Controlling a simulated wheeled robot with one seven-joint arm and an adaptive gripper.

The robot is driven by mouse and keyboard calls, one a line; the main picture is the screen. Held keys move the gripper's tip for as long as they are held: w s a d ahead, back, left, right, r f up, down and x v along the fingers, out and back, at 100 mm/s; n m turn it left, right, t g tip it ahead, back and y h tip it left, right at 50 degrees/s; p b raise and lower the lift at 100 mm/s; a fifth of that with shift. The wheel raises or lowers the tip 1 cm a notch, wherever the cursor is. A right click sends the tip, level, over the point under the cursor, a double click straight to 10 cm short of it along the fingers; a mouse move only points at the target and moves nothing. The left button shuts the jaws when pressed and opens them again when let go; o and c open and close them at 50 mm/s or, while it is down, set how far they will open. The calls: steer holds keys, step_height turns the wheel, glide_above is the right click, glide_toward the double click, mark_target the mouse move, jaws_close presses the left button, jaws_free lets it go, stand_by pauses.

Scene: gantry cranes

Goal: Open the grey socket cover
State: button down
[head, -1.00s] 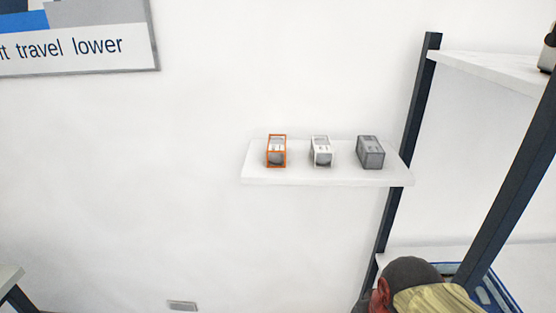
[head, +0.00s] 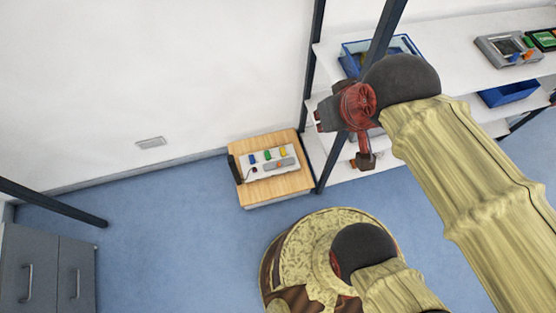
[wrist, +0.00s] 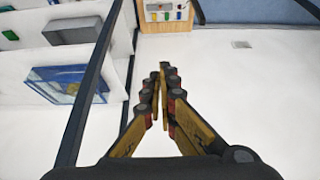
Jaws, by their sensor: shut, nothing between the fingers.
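A pale socket strip (head: 270,164) lies on a low wooden-topped stand against the wall in the head view. It carries small blue, green and yellow pieces and a greyish piece (head: 280,163) with an orange spot; this may be the grey socket cover, but it is too small to tell whether it is open or shut. The strip also shows at the top edge of the wrist view (wrist: 166,12). My gripper (wrist: 165,68) is shut and empty, well apart from the strip. In the head view my wrist is above and right of the stand; the fingertips are unclear there.
A shelf unit with dark posts (head: 312,75) stands right of the stand, holding blue bins (head: 508,94) and a grey device (head: 508,50). A grey plate (head: 151,142) is on the wall.

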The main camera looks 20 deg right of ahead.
steer(key=shift+s+a, duration=0.1)
steer(key=shift+s, duration=0.2)
steer(key=c, duration=2.6)
jaws_free()
